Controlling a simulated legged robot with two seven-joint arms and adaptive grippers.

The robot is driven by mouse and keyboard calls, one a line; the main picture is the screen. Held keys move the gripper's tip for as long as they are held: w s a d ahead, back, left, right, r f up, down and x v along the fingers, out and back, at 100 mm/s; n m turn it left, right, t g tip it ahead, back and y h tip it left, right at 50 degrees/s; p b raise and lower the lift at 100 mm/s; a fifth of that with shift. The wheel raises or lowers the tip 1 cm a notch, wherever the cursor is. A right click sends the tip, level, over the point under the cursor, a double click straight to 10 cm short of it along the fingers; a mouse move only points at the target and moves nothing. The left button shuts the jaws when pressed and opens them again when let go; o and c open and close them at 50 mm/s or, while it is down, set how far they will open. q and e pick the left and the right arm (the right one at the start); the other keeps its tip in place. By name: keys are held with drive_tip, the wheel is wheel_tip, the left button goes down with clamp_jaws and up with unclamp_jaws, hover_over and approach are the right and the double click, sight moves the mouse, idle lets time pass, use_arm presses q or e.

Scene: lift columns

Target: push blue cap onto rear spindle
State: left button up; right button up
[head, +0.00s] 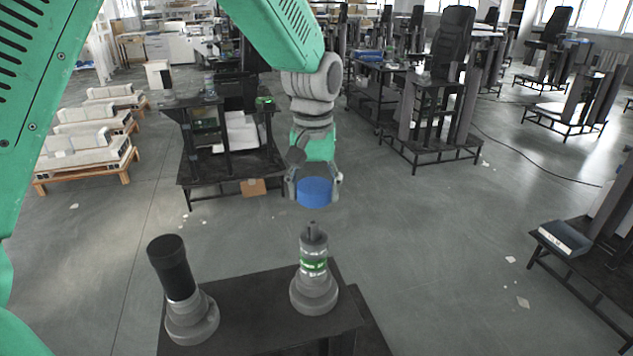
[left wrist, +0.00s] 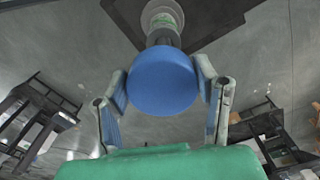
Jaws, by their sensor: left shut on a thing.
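My left gripper (head: 314,186) is shut on the blue cap (head: 315,192), a short round disc. In the head view the cap is above the grey spindle with the green label (head: 313,266), apart from its thin tip. In the left wrist view the cap (left wrist: 163,80) sits between the two fingers of my left gripper (left wrist: 164,92), and the spindle (left wrist: 163,22) shows behind it, partly hidden. A second spindle with a tall black top (head: 172,267) stands at the left on the same dark table (head: 250,309). My right gripper is not in view.
A dark workbench (head: 230,166) with equipment stands behind the cap, to the left. Low wooden pallets with white blocks (head: 85,150) are at the far left. More dark stands (head: 432,110) fill the back. Grey floor is open to the right of the table.

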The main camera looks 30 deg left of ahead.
sight(311, 225)
use_arm(q)
drive_tip(key=shift+w+d+f, duration=0.1)
drive_tip(key=shift+w+f, duration=0.05)
drive_tip(key=shift+f, duration=0.45)
drive_tip(key=shift+w+d+f, duration=0.1)
drive_tip(key=shift+f, duration=0.45)
drive_tip(key=f, duration=0.1)
drive_tip(key=a+f, duration=0.1)
drive_tip(key=shift+w+a+f, duration=0.15)
drive_tip(key=shift+f, duration=0.15)
drive_tip(key=shift+a+f, duration=0.3)
drive_tip(key=shift+f, duration=0.1)
drive_tip(key=shift+d, duration=0.4)
drive_tip(key=shift+s+r, duration=0.15)
drive_tip(key=shift+s, duration=0.05)
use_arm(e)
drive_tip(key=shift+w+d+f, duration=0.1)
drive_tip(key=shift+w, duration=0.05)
use_arm(q)
drive_tip(key=shift+a, duration=0.3)
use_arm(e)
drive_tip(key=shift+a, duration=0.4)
use_arm(q)
drive_tip(key=shift+d+f, duration=0.15)
drive_tip(key=shift+f, duration=0.05)
